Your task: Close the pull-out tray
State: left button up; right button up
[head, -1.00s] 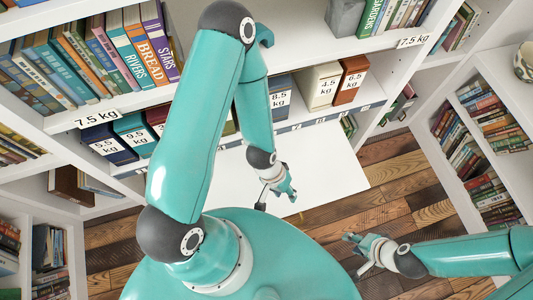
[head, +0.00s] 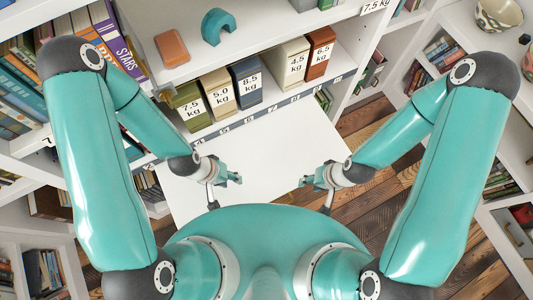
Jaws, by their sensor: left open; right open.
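The pull-out tray (head: 262,140) is a flat white panel. It is pulled out from under the shelf of weight boxes, and its near part is hidden behind my teal body. My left gripper (head: 226,186) is open and empty over the left-middle part of the tray. My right gripper (head: 315,189) is open and empty at the tray's near right part. I cannot tell whether either gripper touches the tray.
Weight-labelled boxes (head: 247,85) stand on the shelf directly behind the tray. A teal arch (head: 218,27) and an orange block (head: 172,47) lie on the shelf above. Wooden floor (head: 405,195) shows to the right. Bookshelves stand on both sides.

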aim_at(271, 152)
jog(key=z, duration=0.1)
jog(key=k, duration=1.2)
jog(key=u, duration=0.1)
